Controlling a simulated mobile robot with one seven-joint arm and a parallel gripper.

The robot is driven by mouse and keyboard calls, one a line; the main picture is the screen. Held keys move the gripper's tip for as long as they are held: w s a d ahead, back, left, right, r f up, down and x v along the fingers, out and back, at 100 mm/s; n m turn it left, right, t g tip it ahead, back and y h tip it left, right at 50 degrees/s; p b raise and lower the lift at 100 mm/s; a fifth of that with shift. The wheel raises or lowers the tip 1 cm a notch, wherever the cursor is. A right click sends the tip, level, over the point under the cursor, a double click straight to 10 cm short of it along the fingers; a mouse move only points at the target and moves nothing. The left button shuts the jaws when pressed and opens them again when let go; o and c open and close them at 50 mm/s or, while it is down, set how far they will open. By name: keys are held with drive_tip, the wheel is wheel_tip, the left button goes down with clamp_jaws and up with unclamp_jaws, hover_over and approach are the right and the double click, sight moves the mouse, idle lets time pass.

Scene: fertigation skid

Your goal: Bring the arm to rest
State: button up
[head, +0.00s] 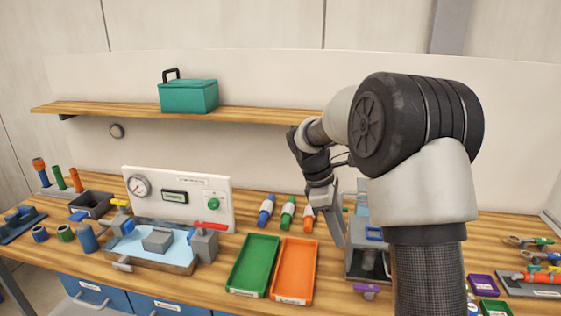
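My arm rises at the right of the head view and bends over toward the bench, folded at a large dark joint. My gripper (343,236) hangs down above the bench, just left of a grey box-like fixture (368,262) with a blue part on top. One pale finger shows clearly. The other finger is not clearly seen, so I cannot tell how far apart they are. No held thing is visible at the fingertips. Part of the bench behind my arm is hidden.
A green tray (253,264) and an orange tray (295,270) lie left of my gripper. Several coloured bottles (287,212) lie behind them. A gauge panel (178,197) and water basin (150,245) stand left. A wooden shelf (120,109) holds a teal box (188,97).

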drive_tip(key=s+a+r+m+t+y+p, duration=0.15)
drive_tip(key=s+r+m, duration=0.25)
drive_tip(key=s+r, duration=0.4)
drive_tip(key=s+a+r+m+t+y, duration=0.1)
drive_tip(key=s+a+r+m+t, duration=0.2)
drive_tip(key=s+r+m, duration=0.5)
drive_tip(key=s+a+f+m+t+y, duration=0.1)
drive_tip(key=s+a+t, duration=0.1)
drive_tip(key=s, duration=0.8)
drive_tip(key=shift+s+f+m+p, duration=0.25)
drive_tip(key=shift+f+m+p, duration=0.1)
drive_tip(key=shift+m+p, duration=0.05)
